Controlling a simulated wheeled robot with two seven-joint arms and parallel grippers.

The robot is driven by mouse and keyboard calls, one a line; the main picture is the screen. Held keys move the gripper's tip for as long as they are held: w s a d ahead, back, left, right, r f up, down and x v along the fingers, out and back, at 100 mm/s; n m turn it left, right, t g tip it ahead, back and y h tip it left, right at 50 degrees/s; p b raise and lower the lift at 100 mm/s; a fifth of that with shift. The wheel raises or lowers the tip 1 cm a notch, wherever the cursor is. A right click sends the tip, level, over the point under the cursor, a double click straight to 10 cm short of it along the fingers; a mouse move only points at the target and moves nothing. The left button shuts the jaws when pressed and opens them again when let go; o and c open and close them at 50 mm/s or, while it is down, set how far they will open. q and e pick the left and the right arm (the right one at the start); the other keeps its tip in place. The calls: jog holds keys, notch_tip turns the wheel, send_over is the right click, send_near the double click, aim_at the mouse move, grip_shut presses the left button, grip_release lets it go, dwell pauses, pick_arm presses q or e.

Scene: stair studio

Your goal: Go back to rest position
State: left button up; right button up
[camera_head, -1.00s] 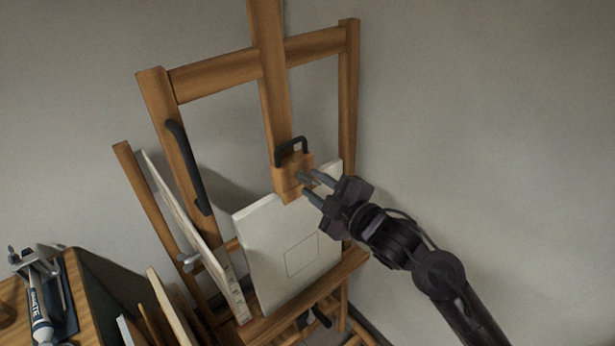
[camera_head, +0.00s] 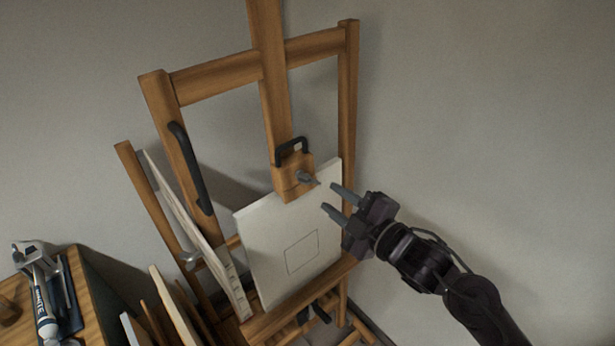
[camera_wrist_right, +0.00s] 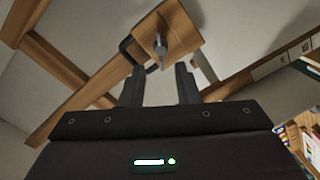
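My right gripper (camera_head: 337,199) is open and empty, in front of the easel and right of its clamp block. Its two fingers also show apart in the right wrist view (camera_wrist_right: 160,85), with the clamp's knob (camera_wrist_right: 159,50) beyond them. In the head view the grey knob (camera_head: 307,178) on the wooden clamp block (camera_head: 292,186) is apart from the fingers. A white canvas (camera_head: 265,235) with a drawn square stands on the easel under the block. My left gripper is out of view.
The wooden easel (camera_head: 215,73) stands against a grey wall. A second canvas (camera_head: 185,215) leans at its left. A wooden cabinet top (camera_head: 88,300) at lower left holds a white paint tube (camera_head: 45,318) and metal clip. The space right of the easel is clear.

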jog(key=shift+f, duration=0.1)
dwell(0.3)
jog(key=w+d+f+m+h+b, duration=0.1)
jog(key=d+f+m+h+b, duration=0.2)
jog(key=f, duration=0.9)
jog(key=d+f+m+g+h, duration=0.1)
jog(key=d+f+m+h, duration=0.3)
jog(key=f, duration=0.7)
jog(key=w+d+f+m+b, duration=0.15)
jog(key=d+f, duration=0.45)
jog(key=f, duration=0.6)
jog(key=s+d+f+m+g+h+b, duration=0.1)
jog(key=s+d+f+m+g+b, duration=0.15)
jog(key=s+f, duration=0.45)
jog(key=s+d+f+m+g+h+b, duration=0.1)
jog(key=s+d+f+m+h, duration=0.2)
jog(key=f, duration=0.9)
jog(key=s+d+f+m+g+b, duration=0.1)
jog(key=s+f+g, duration=0.1)
jog(key=s+f, duration=0.4)
jog(key=s+d+f+m+g+b, duration=0.1)
jog(key=s+f, duration=0.6)
jog(key=s, duration=0.9)
jog(key=s+d+f+m+g+h+b, duration=0.1)
jog(key=s+f+m+g, duration=0.1)
jog(key=s+f, duration=0.4)
jog(key=s+g, duration=0.1)
jog(key=s, duration=0.4)
jog(key=shift+s+f, duration=0.15)
jog(key=shift+f, duration=0.2)
